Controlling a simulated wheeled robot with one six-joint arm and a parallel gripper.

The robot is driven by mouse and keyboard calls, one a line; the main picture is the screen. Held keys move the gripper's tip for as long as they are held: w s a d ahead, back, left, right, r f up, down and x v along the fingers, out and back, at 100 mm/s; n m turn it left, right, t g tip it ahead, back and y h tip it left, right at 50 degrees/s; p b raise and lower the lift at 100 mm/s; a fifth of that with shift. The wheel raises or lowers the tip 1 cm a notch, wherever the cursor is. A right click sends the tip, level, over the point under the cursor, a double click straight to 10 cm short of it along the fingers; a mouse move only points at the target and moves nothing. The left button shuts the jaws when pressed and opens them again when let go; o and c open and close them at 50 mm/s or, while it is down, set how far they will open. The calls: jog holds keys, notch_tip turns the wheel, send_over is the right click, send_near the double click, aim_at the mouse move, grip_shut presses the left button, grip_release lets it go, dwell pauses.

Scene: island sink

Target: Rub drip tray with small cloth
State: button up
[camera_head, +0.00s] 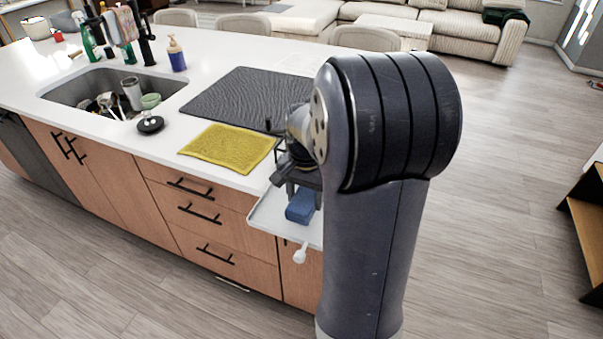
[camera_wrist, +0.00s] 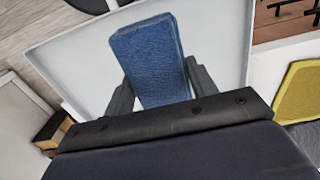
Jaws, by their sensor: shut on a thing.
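The small cloth is a folded blue piece (camera_head: 301,206). It also shows in the wrist view (camera_wrist: 150,58), between the two fingers. My gripper (camera_wrist: 155,85) is shut on it. In the head view my gripper (camera_head: 300,185) is partly hidden by my arm. The drip tray is a flat white tray (camera_head: 268,221) with a raised rim, at the counter's front edge. It also shows behind the cloth in the wrist view (camera_wrist: 85,62). The cloth is over the tray; I cannot tell whether it touches the surface. My arm hides the tray's right part.
A yellow cloth (camera_head: 230,147) and a dark ribbed mat (camera_head: 246,100) lie on the white counter. The sink (camera_head: 75,93) at left holds several dishes. A black round object (camera_head: 150,124) sits by its edge. A white knob-like piece (camera_head: 300,254) hangs below the tray.

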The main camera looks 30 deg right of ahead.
jog(key=shift+w+r+p, duration=0.15)
jog(key=shift+r+p, duration=0.45)
jog(key=shift+r, duration=0.35)
notch_tip(320, 180, up, 4)
jog(key=p, duration=0.3)
jog(key=shift+f, duration=0.25)
jog(key=shift+f, duration=0.1)
